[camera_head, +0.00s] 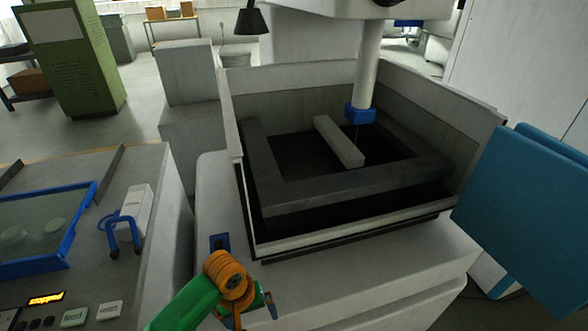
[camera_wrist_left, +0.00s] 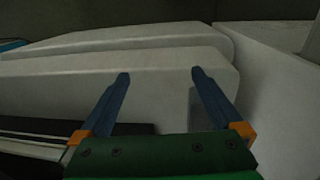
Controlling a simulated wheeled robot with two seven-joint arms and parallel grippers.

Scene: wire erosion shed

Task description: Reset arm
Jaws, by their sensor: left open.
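My left arm comes in from the bottom of the head view, green with an orange joint. My left gripper (camera_head: 256,306) is at its end, low over the pale front ledge of the machine, partly hidden by the joint. In the left wrist view the two blue fingers of the left gripper (camera_wrist_left: 160,74) stand wide apart with nothing between them. Pale machine surfaces lie beyond the fingertips. My right arm and right gripper are in neither view.
The machine's open tank (camera_head: 245,210) holds a dark frame (camera_head: 270,193) and a grey bar (camera_head: 338,142) under a blue-tipped column (camera_head: 359,113). A control console (camera_head: 150,260) with a blue-edged screen stands left. A teal panel (camera_head: 530,215) stands right.

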